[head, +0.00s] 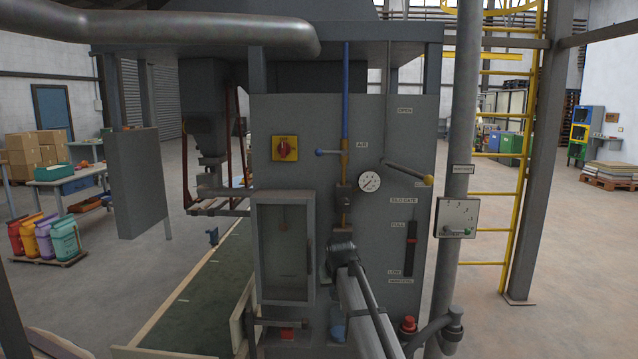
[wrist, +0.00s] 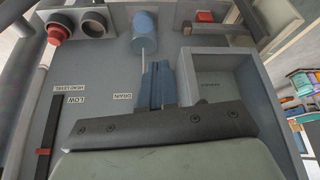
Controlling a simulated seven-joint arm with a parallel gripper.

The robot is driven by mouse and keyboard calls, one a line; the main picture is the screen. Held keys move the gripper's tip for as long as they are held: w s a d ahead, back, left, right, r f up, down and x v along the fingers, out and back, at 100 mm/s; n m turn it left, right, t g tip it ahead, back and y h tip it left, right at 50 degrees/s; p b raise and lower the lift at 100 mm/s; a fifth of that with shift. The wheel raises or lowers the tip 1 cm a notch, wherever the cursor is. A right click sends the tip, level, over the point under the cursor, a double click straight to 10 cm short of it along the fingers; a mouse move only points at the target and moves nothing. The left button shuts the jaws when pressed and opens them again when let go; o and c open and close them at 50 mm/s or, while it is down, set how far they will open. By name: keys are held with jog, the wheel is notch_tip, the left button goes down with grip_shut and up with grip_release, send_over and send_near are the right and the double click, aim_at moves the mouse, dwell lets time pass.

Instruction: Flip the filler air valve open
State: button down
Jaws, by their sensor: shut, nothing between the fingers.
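My gripper's blue fingers (wrist: 158,85) are together and empty in the wrist view, in front of the lower panel near the DRAIN label (wrist: 122,96). In the head view my arm reaches up from below to the lower panel, well below the lever; the fingertips are hidden there. The lever does not show in the wrist view.
A pressure gauge (head: 369,182) and a yellow-knobbed lever (head: 410,173) are right of the pipe. A red knob on a yellow plate (head: 285,148) is to the left. A windowed box (head: 283,245) juts out below. A blue bowl (wrist: 145,28) is near my fingers.

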jog(key=w+a+r+m, duration=0.1)
jog(key=w+r, duration=0.2)
jog(key=r, duration=1.6)
jog(key=w+a+r+m, duration=0.1)
jog(key=w+r, duration=0.3)
jog(key=r, duration=1.4)
jog(key=w+a+r, duration=0.3)
jog(key=w+r, duration=0.1)
jog(key=r, duration=1.5)
jog(key=shift+r+m+g+h, duration=0.3)
jog(key=shift+r+m+h, duration=0.05)
jog(key=shift+m+h, duration=0.05)
jog(key=shift+w+a+f, duration=0.1)
send_near(331, 152)
jog(key=w+a+f, duration=0.3)
jog(key=a+f, duration=0.1)
jog(key=f, duration=0.1)
